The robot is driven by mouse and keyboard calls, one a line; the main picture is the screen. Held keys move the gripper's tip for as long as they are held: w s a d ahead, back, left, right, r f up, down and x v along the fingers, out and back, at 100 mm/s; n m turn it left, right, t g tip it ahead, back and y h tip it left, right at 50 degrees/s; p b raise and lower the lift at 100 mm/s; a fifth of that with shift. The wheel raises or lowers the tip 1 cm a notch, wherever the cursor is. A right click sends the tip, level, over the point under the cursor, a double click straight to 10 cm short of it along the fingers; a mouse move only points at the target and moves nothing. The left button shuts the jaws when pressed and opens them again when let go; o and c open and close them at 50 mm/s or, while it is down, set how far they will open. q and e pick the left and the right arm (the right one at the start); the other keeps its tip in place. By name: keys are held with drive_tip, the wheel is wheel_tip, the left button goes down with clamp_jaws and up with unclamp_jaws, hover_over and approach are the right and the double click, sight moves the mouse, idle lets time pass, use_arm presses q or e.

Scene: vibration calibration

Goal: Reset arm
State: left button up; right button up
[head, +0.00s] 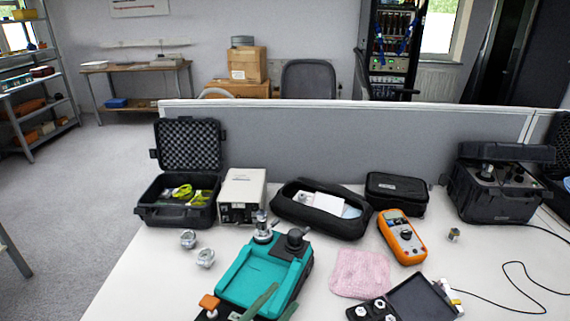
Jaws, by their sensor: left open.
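My left gripper (286,296) shows only in part at the bottom edge of the head view, as two green finger-like shapes set apart. It is open, with nothing visible between the fingers. It appears over the lower end of a teal and black device (262,272), and I cannot tell whether it touches it. The rest of my left arm is out of view. My right gripper is not in view.
A white table (128,288) holds an open black case (180,214), a beige box (241,195), a black pouch (340,224), an orange multimeter (402,237), a pink cloth (360,273) and an open small case (425,300). A grey partition (330,140) stands behind.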

use_arm(q)
drive_tip(key=s+a+f+n+g+y, duration=0.3)
drive_tip(key=s+a+f+n+y, duration=0.2)
drive_tip(key=f, duration=0.6)
drive_tip(key=s+a+f+n+g+y, duration=0.3)
drive_tip(key=s+a+f+n+y, duration=0.2)
drive_tip(key=s+a+f+n, duration=0.3)
wheel_tip(320, 180, down, 4)
drive_tip(key=s+a, duration=0.2)
drive_tip(key=shift+s+a+f+y+p, duration=0.2)
drive_tip(key=shift+s+f+y+p, duration=0.1)
drive_tip(key=shift+y, duration=0.1)
